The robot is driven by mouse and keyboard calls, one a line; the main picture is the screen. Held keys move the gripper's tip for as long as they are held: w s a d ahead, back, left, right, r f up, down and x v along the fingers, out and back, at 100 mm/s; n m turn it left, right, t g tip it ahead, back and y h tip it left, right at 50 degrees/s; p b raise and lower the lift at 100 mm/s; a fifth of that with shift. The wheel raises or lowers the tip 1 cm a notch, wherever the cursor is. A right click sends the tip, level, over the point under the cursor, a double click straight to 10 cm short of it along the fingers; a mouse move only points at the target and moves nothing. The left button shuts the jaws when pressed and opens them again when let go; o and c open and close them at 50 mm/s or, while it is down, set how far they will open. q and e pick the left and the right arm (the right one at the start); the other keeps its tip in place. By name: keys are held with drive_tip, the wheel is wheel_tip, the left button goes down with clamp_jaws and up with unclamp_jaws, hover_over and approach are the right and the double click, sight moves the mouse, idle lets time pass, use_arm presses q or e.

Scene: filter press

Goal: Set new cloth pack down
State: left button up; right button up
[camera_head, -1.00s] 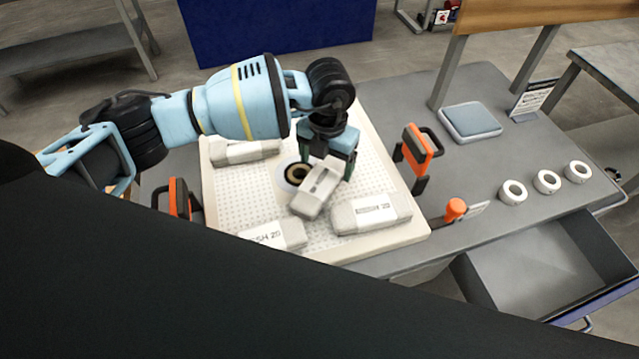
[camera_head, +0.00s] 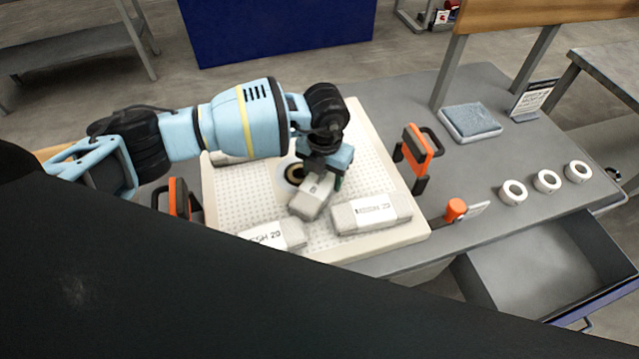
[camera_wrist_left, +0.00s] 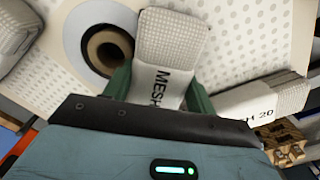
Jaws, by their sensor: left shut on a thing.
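My left gripper (camera_head: 322,172) is shut on a grey-white cloth pack (camera_head: 311,198) with a white label band. In the left wrist view the pack (camera_wrist_left: 172,38) lies between the two green fingers (camera_wrist_left: 160,88), its label reading "MESH". It is over the pale perforated plate (camera_head: 235,205), just beside the round central hole (camera_head: 295,173). I cannot tell whether it touches the plate. Other packs lie on the plate: one at right (camera_head: 371,213), one at front left (camera_head: 275,236), and one at back left (camera_head: 228,159), mostly hidden by my arm. My right gripper is out of view.
Orange-and-black handles (camera_head: 417,155) stand at the plate's right and left (camera_head: 180,197) sides. An orange knob (camera_head: 456,209), white rings (camera_head: 513,193) and a grey folded cloth pad (camera_head: 470,122) are on the bench at right. A drawer (camera_head: 545,275) is open at front right.

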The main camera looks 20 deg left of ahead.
sight(323, 175)
use_arm(q)
drive_tip(key=shift+c, duration=0.5)
wheel_tip(323, 175, up, 10)
drive_tip(key=shift+r, duration=0.1)
